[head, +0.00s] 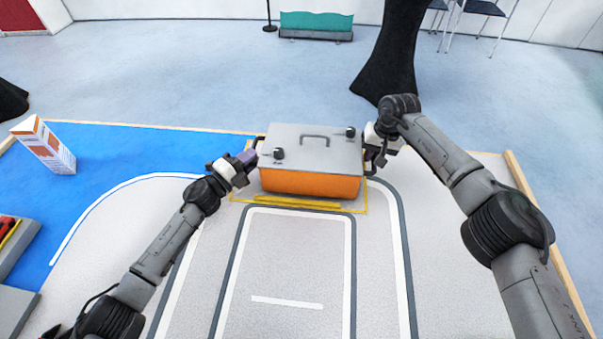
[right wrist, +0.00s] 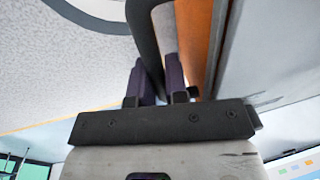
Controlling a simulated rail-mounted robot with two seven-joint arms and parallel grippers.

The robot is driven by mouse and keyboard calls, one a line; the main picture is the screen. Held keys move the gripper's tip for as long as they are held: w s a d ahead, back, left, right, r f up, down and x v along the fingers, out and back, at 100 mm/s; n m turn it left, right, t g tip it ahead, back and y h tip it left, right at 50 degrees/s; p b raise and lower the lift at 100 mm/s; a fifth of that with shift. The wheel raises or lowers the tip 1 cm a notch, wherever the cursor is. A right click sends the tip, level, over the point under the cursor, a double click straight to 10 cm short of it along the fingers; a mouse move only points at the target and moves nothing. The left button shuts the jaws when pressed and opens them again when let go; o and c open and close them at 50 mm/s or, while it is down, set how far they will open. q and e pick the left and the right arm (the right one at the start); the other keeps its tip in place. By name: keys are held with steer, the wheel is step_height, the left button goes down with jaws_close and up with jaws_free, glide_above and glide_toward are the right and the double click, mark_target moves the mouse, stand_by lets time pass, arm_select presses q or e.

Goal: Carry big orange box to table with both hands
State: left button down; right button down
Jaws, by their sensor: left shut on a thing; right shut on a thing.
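The big orange box (head: 310,184) has a grey lid with a handle and two dark knobs on top. It stands at the far middle of the table mat (head: 270,275), at a yellow outlined area. My left gripper (head: 250,158) is at the box's left side, shut on it. My right gripper (head: 371,158) is at the box's right side, shut on it. In the right wrist view, the purple fingers (right wrist: 160,80) close around a dark bar beside the box's orange wall (right wrist: 195,40). The exact contact of the left fingers is too small to tell.
A white and orange carton (head: 45,147) stands on the blue area at the left. Grey trays (head: 15,255) lie at the left edge. A dark column (head: 388,55) rises behind the table. A teal bench (head: 316,24) is far back. The mat in front of the box is clear.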

arm_select(q)
steer(key=shift+f, duration=0.3)
arm_select(e)
steer(key=shift+f, duration=0.4)
arm_select(q)
steer(key=c, duration=1.5)
jaws_free()
steer(key=shift+f, duration=0.15)
arm_select(e)
steer(key=c, duration=1.5)
jaws_free()
steer(key=shift+f, duration=0.1)
arm_select(q)
steer(key=o, duration=0.4)
steer(key=shift+w, duration=0.1)
arm_select(e)
steer(key=o, duration=0.4)
steer(key=shift+w, duration=0.1)
